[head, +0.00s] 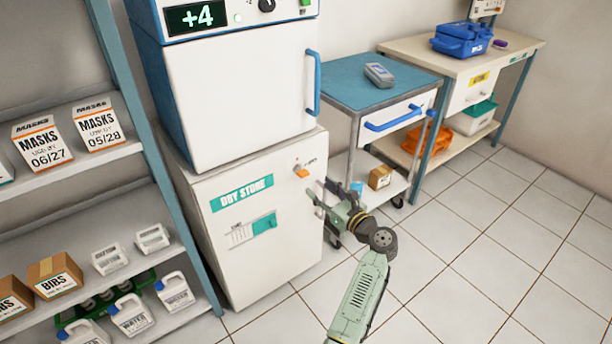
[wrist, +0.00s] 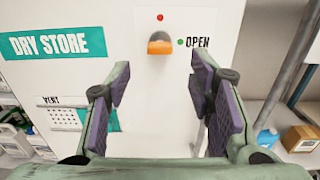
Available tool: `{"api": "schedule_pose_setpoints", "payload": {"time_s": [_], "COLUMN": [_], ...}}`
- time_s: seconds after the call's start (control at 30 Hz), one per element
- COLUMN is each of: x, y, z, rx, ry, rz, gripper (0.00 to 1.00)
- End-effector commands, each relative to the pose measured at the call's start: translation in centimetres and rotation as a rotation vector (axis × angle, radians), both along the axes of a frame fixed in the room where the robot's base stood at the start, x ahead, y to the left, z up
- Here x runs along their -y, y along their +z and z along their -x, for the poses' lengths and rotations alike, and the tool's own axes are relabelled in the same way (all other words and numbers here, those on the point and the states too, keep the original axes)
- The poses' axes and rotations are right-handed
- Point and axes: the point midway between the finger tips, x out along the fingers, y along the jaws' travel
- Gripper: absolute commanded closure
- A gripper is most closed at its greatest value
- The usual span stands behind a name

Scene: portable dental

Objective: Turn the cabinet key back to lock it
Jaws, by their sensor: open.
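The cabinet key (head: 301,172) is orange and sits at the upper right of the white DRY STORE cabinet door (head: 285,235). In the wrist view the key (wrist: 160,46) is top centre, with a red dot above it and a green dot beside the word OPEN to its right. I cannot tell which dot it is turned to. My gripper (head: 321,190) is open and empty, in front of the cabinet and slightly below and right of the key. In the wrist view its two purple-padded fingers (wrist: 158,85) are spread below the key, apart from it.
A white fridge (head: 240,85) with a blue handle stands on the cabinet. A blue-topped trolley (head: 345,82) is to the right, with a small box (head: 380,177) on its lower shelf. Shelving with masks (head: 42,148) is at left. The tiled floor (head: 490,260) is clear at right.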

Motion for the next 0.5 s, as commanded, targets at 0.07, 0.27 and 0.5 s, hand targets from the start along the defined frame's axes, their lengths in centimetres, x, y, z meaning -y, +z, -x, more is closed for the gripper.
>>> {"api": "schedule_pose_setpoints", "payload": {"time_s": [0.07, 0.27, 0.5], "x": [-1.1, -3.2, -4.5], "y": [0.2, 0.2, 0.1], "z": [-1.4, -4.3, -6.1], "rx": [0.001, 0.002, 0.001], "ry": [0.002, 0.002, 0.001], "rz": [0.001, 0.003, 0.005], "gripper": [0.52, 0.52, 0.52]}}
